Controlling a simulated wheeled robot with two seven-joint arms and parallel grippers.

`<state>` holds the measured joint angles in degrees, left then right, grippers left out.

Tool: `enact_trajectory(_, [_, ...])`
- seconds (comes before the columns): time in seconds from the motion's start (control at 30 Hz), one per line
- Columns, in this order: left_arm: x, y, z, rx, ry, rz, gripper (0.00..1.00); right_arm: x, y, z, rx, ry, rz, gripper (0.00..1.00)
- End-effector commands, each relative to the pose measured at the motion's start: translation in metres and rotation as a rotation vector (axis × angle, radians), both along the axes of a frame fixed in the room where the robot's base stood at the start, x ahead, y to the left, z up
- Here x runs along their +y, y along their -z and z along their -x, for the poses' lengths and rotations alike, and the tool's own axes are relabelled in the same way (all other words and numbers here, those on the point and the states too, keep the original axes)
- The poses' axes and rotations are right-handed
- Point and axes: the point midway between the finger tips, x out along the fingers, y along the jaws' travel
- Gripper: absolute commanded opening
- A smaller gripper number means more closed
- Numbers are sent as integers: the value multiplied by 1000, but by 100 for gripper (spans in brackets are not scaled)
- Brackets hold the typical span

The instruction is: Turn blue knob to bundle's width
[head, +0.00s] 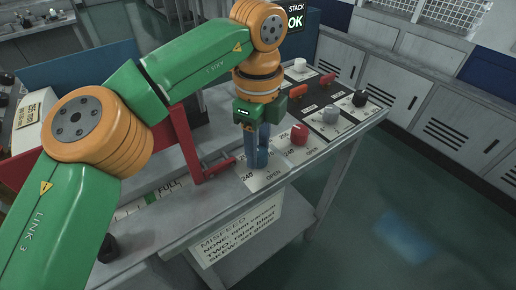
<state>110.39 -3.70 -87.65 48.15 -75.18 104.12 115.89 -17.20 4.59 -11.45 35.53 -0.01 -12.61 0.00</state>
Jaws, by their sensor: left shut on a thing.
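My right gripper is not in view. I cannot make out the knob's exact setting. No bundle can be picked out clearly.
A red bracket (187,145) stands close on the left. A "MISFEED" sign (240,232) hangs below the bench (345,140). Open floor lies right.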

Motion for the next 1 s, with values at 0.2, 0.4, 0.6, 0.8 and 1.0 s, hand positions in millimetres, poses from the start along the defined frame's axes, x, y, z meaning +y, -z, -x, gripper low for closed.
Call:
enact_trajectory(0.2, [0, 2, 1, 2, -136, 0, 0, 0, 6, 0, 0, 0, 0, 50])
enact_trajectory(0.4, [0, 1, 1, 2, -219, -1, 0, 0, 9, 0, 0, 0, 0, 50])
enact_trajectory(0.6, [0, 1, 1, 2, -260, -1, 0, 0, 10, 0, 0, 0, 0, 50])
enact_trajectory(0.8, [0, 1, 1, 2, -271, -1, 0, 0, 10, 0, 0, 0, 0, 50])
enact_trajectory(1.0, [0, 0, 1, 2, -270, -1, 0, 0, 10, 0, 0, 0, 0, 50])
